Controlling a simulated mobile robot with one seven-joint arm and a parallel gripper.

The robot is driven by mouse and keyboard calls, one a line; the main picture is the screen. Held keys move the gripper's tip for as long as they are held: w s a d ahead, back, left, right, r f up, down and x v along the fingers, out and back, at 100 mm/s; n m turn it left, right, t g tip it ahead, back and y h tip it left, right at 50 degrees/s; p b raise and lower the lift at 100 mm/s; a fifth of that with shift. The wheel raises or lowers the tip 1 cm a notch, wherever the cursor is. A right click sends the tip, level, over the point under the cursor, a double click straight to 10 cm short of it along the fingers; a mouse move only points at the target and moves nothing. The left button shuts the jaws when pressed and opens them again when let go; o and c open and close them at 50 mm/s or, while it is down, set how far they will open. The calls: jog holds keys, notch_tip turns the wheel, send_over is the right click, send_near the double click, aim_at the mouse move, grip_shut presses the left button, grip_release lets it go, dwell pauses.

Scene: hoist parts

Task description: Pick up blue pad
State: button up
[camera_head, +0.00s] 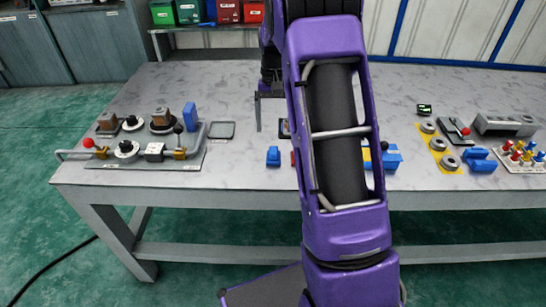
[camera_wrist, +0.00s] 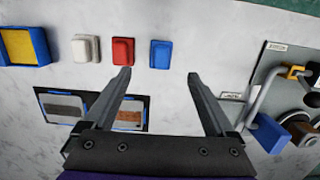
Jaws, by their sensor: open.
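The blue pad (camera_wrist: 161,54) is a small block lying on the grey table. In the wrist view it shows just beyond and between the fingertips of my gripper (camera_wrist: 158,74). My gripper is open and empty, with clear space between its fingers. In the head view the blue pad (camera_head: 273,156) lies near the table's front edge, left of my arm. A red pad (camera_wrist: 123,50) and a white pad (camera_wrist: 86,48) lie beside it in a row. My arm hides much of the gripper and the white pad in the head view.
A blue holder with a yellow face (camera_wrist: 24,45) ends the row. Two dark picture cards (camera_wrist: 92,110) lie near my left finger. A plate with levers and knobs (camera_head: 185,160) stands at the left, with an upright blue block (camera_head: 190,117). More controls stand at the right.

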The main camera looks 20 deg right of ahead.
aim_at(273, 150)
jog(key=f, duration=0.6)
jog(key=f+b, duration=0.1)
jog(key=f, duration=0.2)
jog(key=shift+s+a+f, duration=0.3)
jog(key=shift+s, duration=0.1)
grip_shut()
